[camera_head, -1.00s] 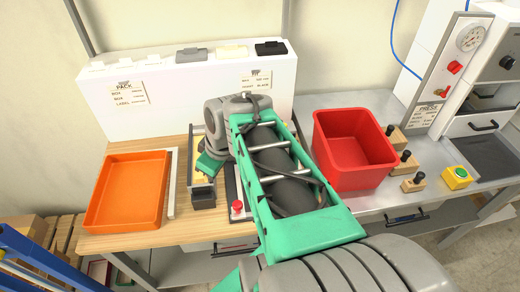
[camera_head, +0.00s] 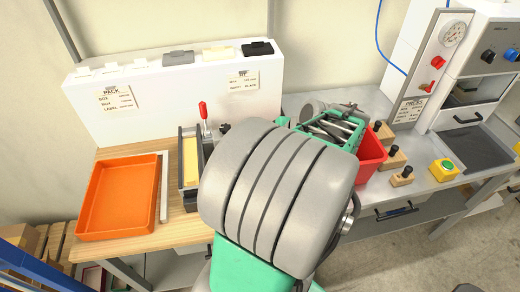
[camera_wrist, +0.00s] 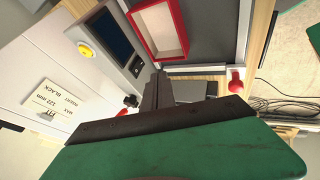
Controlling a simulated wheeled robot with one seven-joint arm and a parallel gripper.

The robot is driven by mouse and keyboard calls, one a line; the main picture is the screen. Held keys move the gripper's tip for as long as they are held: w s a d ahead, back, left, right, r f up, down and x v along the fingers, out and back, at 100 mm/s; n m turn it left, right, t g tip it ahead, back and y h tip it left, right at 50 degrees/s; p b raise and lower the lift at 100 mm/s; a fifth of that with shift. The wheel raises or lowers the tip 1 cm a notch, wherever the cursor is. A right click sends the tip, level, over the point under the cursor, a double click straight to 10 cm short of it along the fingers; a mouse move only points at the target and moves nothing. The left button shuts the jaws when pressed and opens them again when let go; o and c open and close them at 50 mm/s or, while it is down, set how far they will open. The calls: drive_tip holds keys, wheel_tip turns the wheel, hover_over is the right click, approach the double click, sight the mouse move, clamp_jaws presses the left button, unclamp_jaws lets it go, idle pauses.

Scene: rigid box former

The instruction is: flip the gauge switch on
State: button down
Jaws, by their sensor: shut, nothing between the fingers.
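In the wrist view, a small unit with a dark screen (camera_wrist: 113,36), a yellow round button (camera_wrist: 85,50) and a small dark switch-like part (camera_wrist: 136,67) stands by the white box; I take it for the gauge. Whether its switch is on or off cannot be told. My gripper (camera_wrist: 160,78) is shut and empty, its dark fingers just below that part in the picture; contact cannot be told. In the head view my arm hides the gripper and this unit. A round dial (camera_head: 453,34) with red knobs (camera_head: 438,62) sits on the press panel at right.
A red-framed tray (camera_wrist: 182,50) and a red knob (camera_wrist: 236,84) lie close to the fingers. The head view shows an orange tray (camera_head: 87,228), a dark fixture with a red handle (camera_head: 203,110), a red bin (camera_head: 371,158) and wooden blocks with black knobs (camera_head: 391,157).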

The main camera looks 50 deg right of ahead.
drive_tip(key=p+x, duration=0.1)
drive_tip(key=x, duration=0.6)
drive_tip(key=shift+w+a+f, duration=0.2)
drive_tip(key=w+d, duration=0.1)
drive_tip(key=w+d+f+p, duration=0.1)
drive_tip(key=w, duration=0.1)
drive_tip(key=shift+w+d+f+p, duration=0.1)
drive_tip(key=shift+w+d+p, duration=0.1)
drive_tip(key=shift+w+p, duration=0.15)
drive_tip(key=shift+w+d+f+b, duration=0.15)
drive_tip(key=shift+f+b, duration=0.3)
drive_tip(key=shift+b, duration=0.75)
drive_tip(key=shift+r, duration=0.55)
drive_tip(key=shift+r+p, duration=0.45)
drive_tip(key=shift+r, duration=0.3)
